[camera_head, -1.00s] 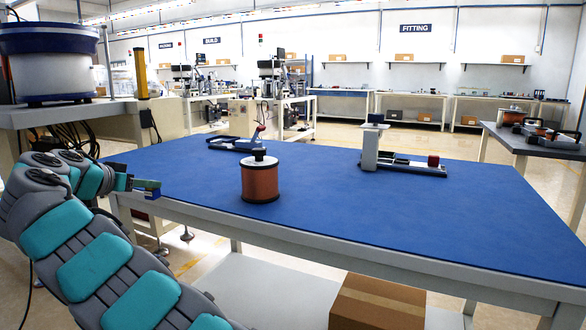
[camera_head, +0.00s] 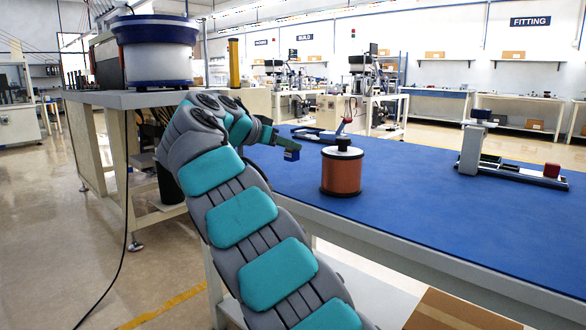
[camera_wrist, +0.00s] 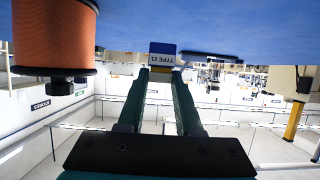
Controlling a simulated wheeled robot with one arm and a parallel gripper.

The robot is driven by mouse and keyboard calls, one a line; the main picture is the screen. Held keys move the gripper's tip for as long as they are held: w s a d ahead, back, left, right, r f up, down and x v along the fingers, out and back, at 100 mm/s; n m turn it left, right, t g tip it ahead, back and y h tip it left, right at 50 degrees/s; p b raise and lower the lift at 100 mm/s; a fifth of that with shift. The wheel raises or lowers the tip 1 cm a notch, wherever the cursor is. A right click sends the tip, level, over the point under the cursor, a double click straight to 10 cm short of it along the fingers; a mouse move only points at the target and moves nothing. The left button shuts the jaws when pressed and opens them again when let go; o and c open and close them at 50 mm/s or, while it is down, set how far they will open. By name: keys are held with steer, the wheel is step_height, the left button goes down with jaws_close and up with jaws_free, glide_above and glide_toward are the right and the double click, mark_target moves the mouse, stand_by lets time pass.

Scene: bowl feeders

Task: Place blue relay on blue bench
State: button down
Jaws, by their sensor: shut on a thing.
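My gripper (camera_head: 283,143) is shut on the blue relay (camera_head: 291,155), a small blue block with a pale body. In the wrist view, which is upside down, the relay (camera_wrist: 162,48) sits between the fingertips (camera_wrist: 161,70) and its label reads "TYPE 21". The blue bench (camera_head: 430,215) has a wide blue top on a pale frame. In the head view the relay is at the bench's left end, left of the copper coil. I cannot tell whether it touches the bench top.
The copper wire spool (camera_head: 341,170) stands upright on the bench, close right of my gripper. A tool with a blue tray (camera_head: 312,132) lies behind it. A grey fixture (camera_head: 475,148) stands farther right. A bowl feeder (camera_head: 155,50) is at left. The bench's middle is clear.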

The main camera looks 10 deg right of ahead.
steer(key=shift+f+b, duration=0.35)
steer(key=shift+f, duration=2)
steer(key=shift+f, duration=0.1)
steer(key=shift+f+b, duration=0.1)
steer(key=shift+b, duration=0.2)
steer(key=c, duration=0.6)
jaws_free()
steer(key=shift+r+p, duration=0.25)
steer(key=shift+p, duration=0.05)
steer(key=v, duration=1.2)
